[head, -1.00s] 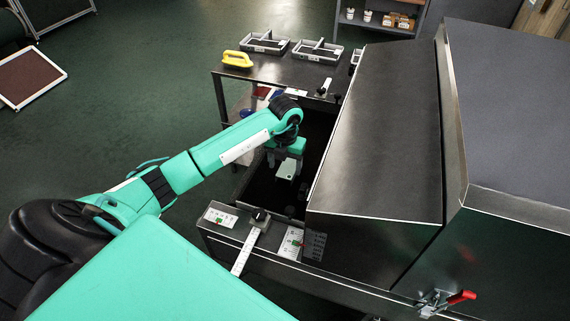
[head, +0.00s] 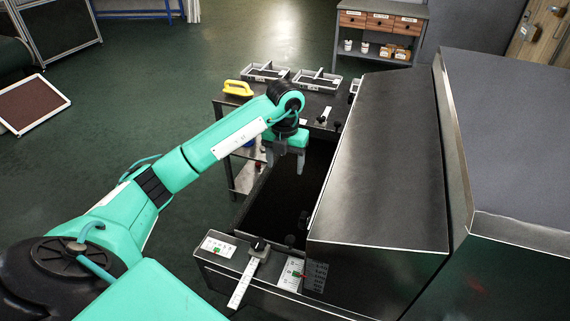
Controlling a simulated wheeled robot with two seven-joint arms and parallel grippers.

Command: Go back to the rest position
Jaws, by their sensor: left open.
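My left arm reaches in from the left edge. The large dark metal dryer (head: 385,165) stands just right of the gripper, with its sloped hood beside the bed. My right gripper is not in view.
A yellow-handled thing (head: 238,88) and two divided grey trays (head: 317,80) sit on the table at the back. The front ledge (head: 270,275) holds labels and a small lever. A shelf unit (head: 380,35) stands far back. Open green floor lies to the left.

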